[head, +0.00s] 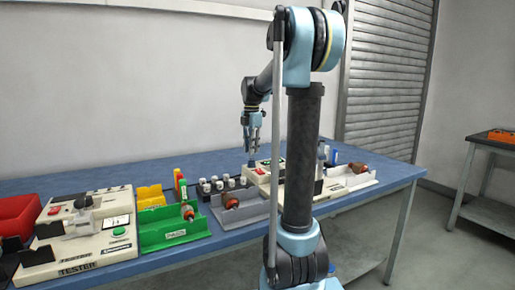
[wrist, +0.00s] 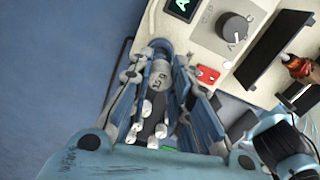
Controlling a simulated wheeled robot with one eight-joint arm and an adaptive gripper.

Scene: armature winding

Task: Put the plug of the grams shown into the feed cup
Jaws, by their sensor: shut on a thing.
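My gripper (head: 251,148) is above the bench, near the machine at the middle. In the wrist view its fingers (wrist: 160,52) are shut on a grey plug (wrist: 158,76) that has dark markings, too small to read surely. Several white plug ends (wrist: 147,130) also show between the gripper links in the wrist view. A green letter A shows on a dark screen (wrist: 183,6) of the cream machine. I cannot make out the feed cup or a grams reading.
The machine has a dark knob (wrist: 233,28) and a red switch (wrist: 207,74). A grey tray (head: 243,212) and a green tray (head: 172,234) hold copper-coloured armatures. A tester (head: 80,238) and red bin (head: 18,215) stand left. The bench behind the row is clear.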

